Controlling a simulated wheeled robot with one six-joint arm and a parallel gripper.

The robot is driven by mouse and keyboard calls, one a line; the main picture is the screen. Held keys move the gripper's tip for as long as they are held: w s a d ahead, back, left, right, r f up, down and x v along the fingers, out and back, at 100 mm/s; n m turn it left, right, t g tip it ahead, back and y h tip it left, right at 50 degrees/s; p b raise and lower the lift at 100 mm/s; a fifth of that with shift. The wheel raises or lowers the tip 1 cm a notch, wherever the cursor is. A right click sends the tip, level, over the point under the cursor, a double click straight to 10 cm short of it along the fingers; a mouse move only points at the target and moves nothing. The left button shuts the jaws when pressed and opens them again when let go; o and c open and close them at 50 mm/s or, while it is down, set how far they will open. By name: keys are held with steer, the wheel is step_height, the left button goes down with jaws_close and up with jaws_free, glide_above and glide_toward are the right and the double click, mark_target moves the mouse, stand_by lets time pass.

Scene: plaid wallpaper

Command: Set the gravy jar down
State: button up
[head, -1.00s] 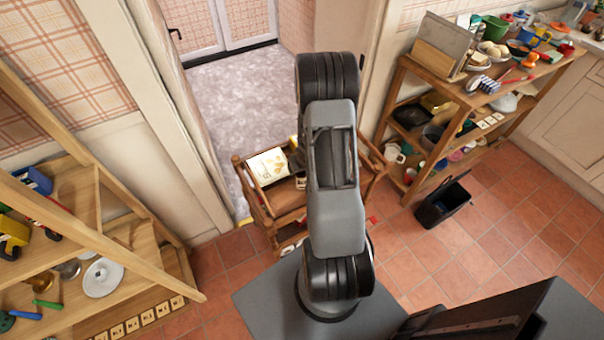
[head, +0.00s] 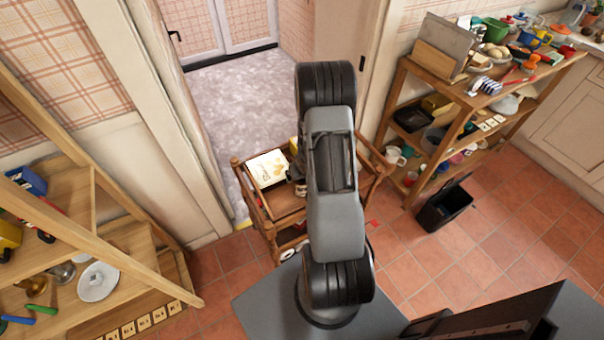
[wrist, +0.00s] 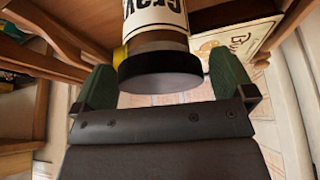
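The gravy jar (wrist: 157,70) has a cream label with dark letters, shown upside down, and a broad black lid facing the wrist camera. My gripper (wrist: 165,80) has its green fingers on either side of the jar's lid end and appears shut on it. The far end of the jar lies outside the wrist view, so I cannot tell whether it touches a surface.
A pale book or card (head: 267,168) lies on the cart; it also shows in the wrist view (wrist: 235,45). A crowded wooden shelf (head: 462,130) stands right, with a black bin (head: 443,208) before it. Another wooden shelf (head: 130,240) stands left. Tiled floor at right is mostly clear.

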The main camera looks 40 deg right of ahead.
steer(key=shift+r, duration=0.35)
steer(key=s+a+r+n+h+p, duration=0.1)
steer(key=s+a+r+p, duration=0.2)
steer(key=r, duration=1)
steer(key=s+a+r+h+p, duration=0.1)
steer(key=a+r+p, duration=0.25)
steer(key=r, duration=0.95)
steer(key=s+a+r+n+y, duration=0.1)
steer(key=s+a+r, duration=0.3)
steer(key=a, duration=0.3)
steer(key=s+a+r+n+y, duration=0.1)
steer(key=s+a+r+y, duration=0.1)
steer(key=s+a+r, duration=0.3)
step_height(320, 180, up, 2)
steer(key=shift+a+b, duration=0.35)
steer(key=shift+a, duration=0.7)
